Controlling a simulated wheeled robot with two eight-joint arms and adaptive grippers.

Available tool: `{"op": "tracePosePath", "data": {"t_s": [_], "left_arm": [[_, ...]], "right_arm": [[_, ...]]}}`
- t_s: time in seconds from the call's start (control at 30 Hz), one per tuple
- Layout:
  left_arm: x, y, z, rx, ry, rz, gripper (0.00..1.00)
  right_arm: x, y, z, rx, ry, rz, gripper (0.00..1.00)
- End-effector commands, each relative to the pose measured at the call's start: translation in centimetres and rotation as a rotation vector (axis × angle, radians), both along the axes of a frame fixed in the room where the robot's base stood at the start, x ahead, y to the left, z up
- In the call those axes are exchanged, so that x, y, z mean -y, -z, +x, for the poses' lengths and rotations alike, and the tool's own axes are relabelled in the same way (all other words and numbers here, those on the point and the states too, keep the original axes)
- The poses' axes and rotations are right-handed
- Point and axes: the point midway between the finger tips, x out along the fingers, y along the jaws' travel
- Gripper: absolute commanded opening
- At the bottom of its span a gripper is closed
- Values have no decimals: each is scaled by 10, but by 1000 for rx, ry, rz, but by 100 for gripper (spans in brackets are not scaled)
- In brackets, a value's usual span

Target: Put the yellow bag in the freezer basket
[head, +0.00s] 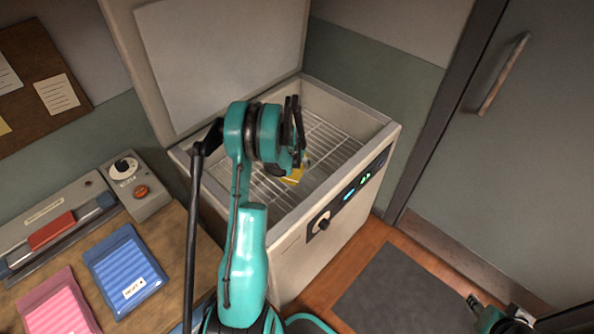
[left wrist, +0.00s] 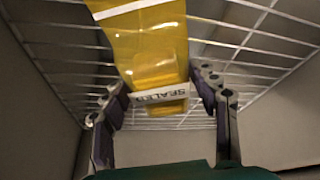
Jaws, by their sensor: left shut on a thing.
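In the head view, a small part of the bag (head: 293,176) shows below my left gripper (head: 297,160); my arm hides the rest. The gripper is shut on the bag inside the open freezer (head: 345,235). The wire freezer basket (head: 335,140) shows behind and around the bag; I cannot tell whether the bag touches it. My right gripper (head: 500,318) is at the bottom right edge, partly cut off, its jaws unclear.
The freezer lid (head: 225,60) stands raised at the back. A wooden counter at the left holds a sealing machine (head: 60,235), a blue bag (head: 125,268) and a pink bag (head: 58,303). A grey door (head: 540,130) and a dark mat (head: 405,290) are at the right.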

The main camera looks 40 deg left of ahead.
Motion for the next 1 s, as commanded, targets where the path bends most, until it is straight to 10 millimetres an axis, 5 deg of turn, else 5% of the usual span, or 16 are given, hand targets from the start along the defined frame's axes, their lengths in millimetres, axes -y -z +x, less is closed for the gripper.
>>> {"op": "tracePosePath", "data": {"t_s": [0.23,0.6,0.63,0.7,1.0], "left_arm": [[0,34,0,0,0,0,28],[0,36,0,0,0,0,28],[0,36,0,0,0,0,68],[0,36,0,0,0,0,80],[0,35,0,0,0,0,80]], "right_arm": [[0,16,0,0,0,0,40],[0,14,0,0,0,0,40],[0,14,0,0,0,0,40],[0,14,0,0,0,0,40],[0,14,0,0,0,0,40]]}}
